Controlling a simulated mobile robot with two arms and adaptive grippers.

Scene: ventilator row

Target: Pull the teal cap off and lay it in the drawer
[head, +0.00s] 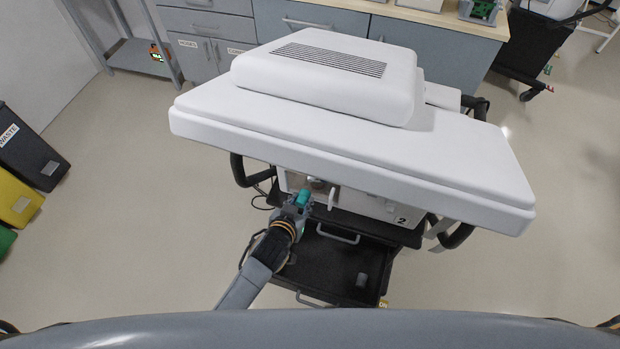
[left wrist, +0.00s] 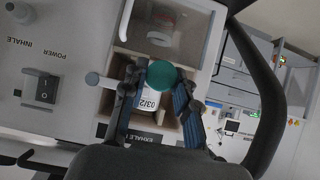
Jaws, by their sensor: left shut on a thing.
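The teal cap (head: 303,197) is between the fingers of my left gripper (head: 298,205), at the front of the ventilator (head: 375,206). In the left wrist view the cap's round teal face (left wrist: 162,74) shows between the blue-padded fingers (left wrist: 158,95), which are shut on it. I cannot tell whether the cap still touches a port. A dark open drawer (head: 325,262) lies below and to the right of my left gripper. My right gripper is not in view.
A small grey cylinder (head: 361,281) is in the drawer's right part; the rest of its floor looks clear. The ventilator's wide white top (head: 350,140) overhangs the front. A white lever (head: 332,200) is beside the cap. Waste bins (head: 30,150) stand far left.

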